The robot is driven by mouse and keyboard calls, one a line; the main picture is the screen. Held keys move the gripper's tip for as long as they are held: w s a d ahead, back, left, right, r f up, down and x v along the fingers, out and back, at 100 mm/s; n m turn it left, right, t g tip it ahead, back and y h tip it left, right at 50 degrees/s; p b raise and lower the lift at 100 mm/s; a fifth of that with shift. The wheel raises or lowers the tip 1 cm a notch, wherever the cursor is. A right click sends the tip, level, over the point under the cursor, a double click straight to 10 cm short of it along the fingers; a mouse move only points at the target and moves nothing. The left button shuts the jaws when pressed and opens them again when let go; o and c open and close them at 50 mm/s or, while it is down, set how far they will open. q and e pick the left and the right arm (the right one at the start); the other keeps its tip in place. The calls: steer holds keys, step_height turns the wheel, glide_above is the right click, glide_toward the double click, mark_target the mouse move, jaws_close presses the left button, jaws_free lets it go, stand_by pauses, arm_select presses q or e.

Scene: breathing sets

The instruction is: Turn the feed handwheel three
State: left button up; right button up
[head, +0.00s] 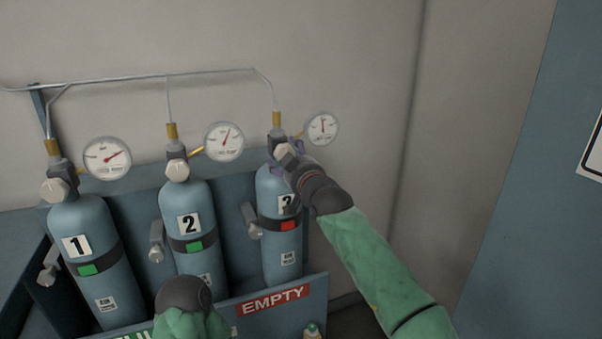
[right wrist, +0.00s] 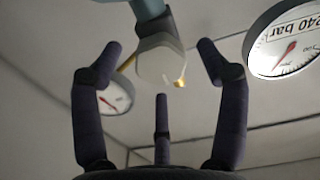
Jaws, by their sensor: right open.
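Cylinder 3 (head: 281,240) is a blue bottle with a red tag, at the right of the row. Its pale, faceted handwheel (head: 283,151) is at the top, partly covered by my right gripper (head: 285,158). In the right wrist view a pale handwheel (right wrist: 160,62) sits between the spread fingers of my right gripper (right wrist: 158,52). Gaps show on both sides, so the gripper is open around it, not closed on it. A dark rounded arm part with a green sleeve shows at the bottom of the head view; no left gripper fingers show.
Cylinder 1 (head: 88,270) and cylinder 2 (head: 190,255) stand to the left, with green tags. Gauges (head: 322,128) and thin pipes (head: 160,77) are close to the handwheels. A blue rack panel with an EMPTY label (head: 273,299) is in front. A grey wall is behind.

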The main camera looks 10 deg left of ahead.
steer(key=v, duration=0.8)
steer(key=shift+s+d, duration=0.3)
steer(key=shift+f, duration=0.1)
stand_by(0.5)
